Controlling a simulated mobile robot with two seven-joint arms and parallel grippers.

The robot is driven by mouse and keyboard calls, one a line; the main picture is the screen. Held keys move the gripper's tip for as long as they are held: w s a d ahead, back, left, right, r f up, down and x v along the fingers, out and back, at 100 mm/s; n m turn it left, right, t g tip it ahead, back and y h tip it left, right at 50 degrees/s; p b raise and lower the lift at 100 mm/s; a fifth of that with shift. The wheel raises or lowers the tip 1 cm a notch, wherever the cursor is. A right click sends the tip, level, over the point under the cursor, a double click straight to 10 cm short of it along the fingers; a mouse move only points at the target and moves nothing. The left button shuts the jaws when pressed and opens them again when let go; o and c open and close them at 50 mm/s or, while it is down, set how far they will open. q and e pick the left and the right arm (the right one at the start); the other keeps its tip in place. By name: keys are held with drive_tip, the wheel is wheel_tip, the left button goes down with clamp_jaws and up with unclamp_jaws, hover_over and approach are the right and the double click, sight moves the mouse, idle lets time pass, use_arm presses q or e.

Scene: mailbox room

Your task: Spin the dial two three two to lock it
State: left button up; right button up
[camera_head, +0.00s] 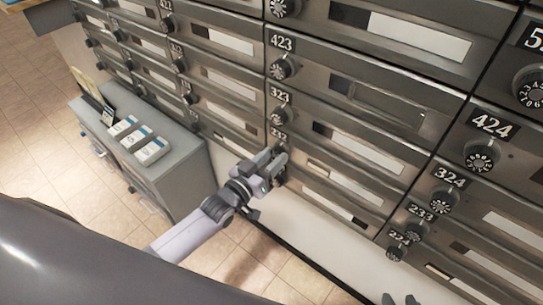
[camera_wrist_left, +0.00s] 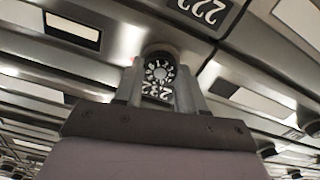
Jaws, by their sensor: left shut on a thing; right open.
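The dial of the box under the number plate 232 (camera_head: 279,135) is hidden by my left gripper (camera_head: 270,170) in the head view. In the left wrist view the round dial (camera_wrist_left: 159,71), dark with white numbers, sits between the two fingers of my left gripper (camera_wrist_left: 160,88). The fingers are shut on it from both sides. The dial's exact setting is too small to read. Tips of my right gripper (camera_head: 401,299) show at the bottom edge of the head view, open and away from the boxes.
Rows of grey metal boxes fill the wall, with dials above and right, such as the 323 dial (camera_head: 280,116) and the 424 dial (camera_head: 481,157). A grey cabinet (camera_head: 185,165) with white-blue boxes (camera_head: 150,150) stands at left. The tiled floor (camera_head: 60,190) is clear.

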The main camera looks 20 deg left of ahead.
use_arm(q)
drive_tip(key=shift+r+m, duration=0.1)
drive_tip(key=shift+m, duration=0.9)
drive_tip(key=m, duration=0.4)
drive_tip(key=shift+m+p, duration=0.3)
drive_tip(key=shift+p, duration=0.05)
drive_tip(key=m, duration=0.5)
drive_tip(key=shift+m, duration=0.6)
drive_tip(key=shift+d, duration=0.1)
drive_tip(key=o, duration=1.1)
drive_tip(key=shift+c, duration=0.2)
